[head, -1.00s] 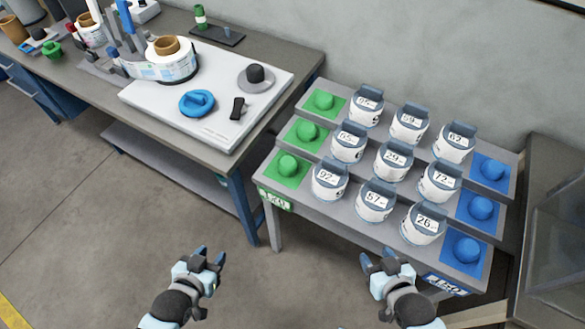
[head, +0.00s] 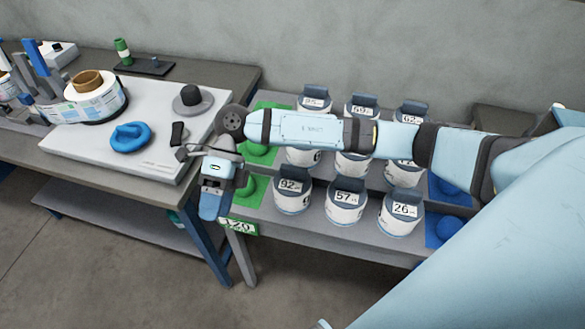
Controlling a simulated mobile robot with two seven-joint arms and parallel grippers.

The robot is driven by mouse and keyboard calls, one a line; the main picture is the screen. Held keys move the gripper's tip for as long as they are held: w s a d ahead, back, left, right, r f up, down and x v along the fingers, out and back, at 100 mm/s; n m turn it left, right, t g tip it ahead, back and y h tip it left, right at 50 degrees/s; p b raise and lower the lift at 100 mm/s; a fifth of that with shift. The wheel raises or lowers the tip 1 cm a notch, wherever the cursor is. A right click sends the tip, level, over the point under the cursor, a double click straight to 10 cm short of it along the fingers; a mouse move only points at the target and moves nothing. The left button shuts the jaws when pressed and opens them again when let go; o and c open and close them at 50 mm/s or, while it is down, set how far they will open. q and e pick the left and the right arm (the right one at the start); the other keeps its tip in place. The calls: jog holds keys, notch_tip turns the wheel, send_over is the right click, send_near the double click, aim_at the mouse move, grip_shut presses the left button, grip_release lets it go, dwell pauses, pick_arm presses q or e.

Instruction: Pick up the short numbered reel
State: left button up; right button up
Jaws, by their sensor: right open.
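The numbered reels stand in stepped rows on the grey rack. In the front row are reel 92 (head: 292,196), reel 57 (head: 344,206) and reel 26 (head: 401,213). Behind stand reel 59 (head: 362,108), reel 62 (head: 410,113) and one at the back left (head: 314,100) whose number is hard to read. My right forearm crosses in front of the middle row and hides its labels. I cannot tell which reel is short. My right gripper (head: 222,197) is open and empty, pointing down beside the rack's front left corner, left of reel 92. My left gripper is out of view.
Green pads with green knobs (head: 255,152) line the rack's left end, close to my right gripper. Blue knobs (head: 445,229) are at its right end. The workbench on the left holds a white board (head: 75,138), a blue ring (head: 130,137) and a label roll (head: 92,104).

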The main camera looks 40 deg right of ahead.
jog(key=w+d+t+h+b, duration=0.1)
jog(key=w+d+h, duration=0.2)
jog(key=d, duration=0.2)
jog(key=w+d+t+h, duration=0.1)
jog(key=w+d+h, duration=0.2)
jog(key=d, duration=0.2)
jog(key=t+h+b, duration=0.1)
jog(key=h, duration=0.4)
send_near(293, 168)
jog(key=shift+m, duration=0.4)
jog(key=x, duration=0.4)
jog(key=shift+s+d+b, duration=0.1)
jog(key=shift+s+b, duration=0.15)
jog(key=shift+b, duration=0.1)
jog(key=shift+w+p+x, duration=0.1)
jog(key=shift+p+x, duration=0.1)
jog(key=shift+x, duration=1.35)
jog(key=shift+w+p+x, duration=0.15)
jog(key=shift+p+x, duration=0.05)
jog(key=shift+x, duration=1.35)
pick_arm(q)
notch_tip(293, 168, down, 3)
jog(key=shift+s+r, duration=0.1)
pick_arm(e)
grip_shut()
